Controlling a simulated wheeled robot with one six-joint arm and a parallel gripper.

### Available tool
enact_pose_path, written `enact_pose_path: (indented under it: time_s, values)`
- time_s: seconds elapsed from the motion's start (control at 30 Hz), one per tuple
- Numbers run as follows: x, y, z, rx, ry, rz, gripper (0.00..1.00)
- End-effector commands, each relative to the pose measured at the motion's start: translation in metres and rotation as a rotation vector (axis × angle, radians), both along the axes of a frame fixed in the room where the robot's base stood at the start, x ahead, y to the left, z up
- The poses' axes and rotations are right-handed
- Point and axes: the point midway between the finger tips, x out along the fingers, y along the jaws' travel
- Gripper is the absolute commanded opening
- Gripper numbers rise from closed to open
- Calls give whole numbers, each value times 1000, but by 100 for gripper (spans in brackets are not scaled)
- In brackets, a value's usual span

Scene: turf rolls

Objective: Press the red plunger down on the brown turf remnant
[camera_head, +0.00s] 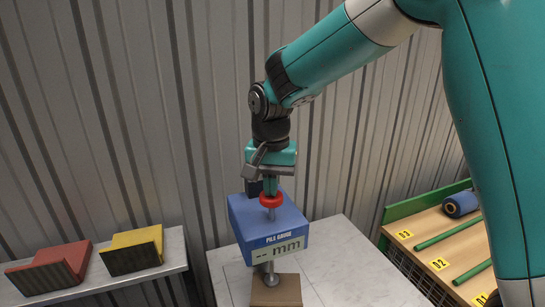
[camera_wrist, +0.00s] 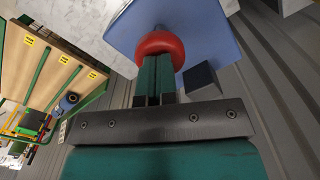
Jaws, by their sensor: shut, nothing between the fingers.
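The blue pile gauge (camera_head: 250,221) stands on the pale table, its display reading "-- mm". Its metal foot (camera_head: 269,275) is over the brown turf remnant (camera_head: 280,293), seemingly resting on it. The red plunger (camera_head: 271,201) sits on a metal stem above the gauge's top, with stem showing beneath it. My gripper (camera_head: 270,190) is shut and empty, pointing down right above the plunger. In the wrist view the closed fingertips (camera_wrist: 158,62) meet or overlap the red plunger (camera_wrist: 162,43); I cannot tell whether they touch.
A pale table (camera_head: 350,270) has free room right of the gauge. On a left shelf (camera_head: 174,250) lie a red block (camera_head: 48,267) and a yellow block (camera_head: 132,250). At right, a wooden rack (camera_head: 440,246) with numbered lanes holds a blue roll (camera_head: 460,204). A corrugated wall stands behind.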

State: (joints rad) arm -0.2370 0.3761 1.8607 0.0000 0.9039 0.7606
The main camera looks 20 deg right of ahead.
Motion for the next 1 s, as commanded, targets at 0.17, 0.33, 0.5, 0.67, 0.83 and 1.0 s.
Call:
enact_pose_path:
  time_s: [0.17,0.33,0.5,0.67,0.83,1.0]
  values:
    - [0,0,-1,-1,3,0,0]
    - [0,0,-1,-1,3,0,0]
    - [-1,0,-1,-1,3,0,0]
    - [-1,0,7,-1,3,0,0]
    - [0,0,28,0,1,0,0]
    - [-1,0,50,0,2,0,0]
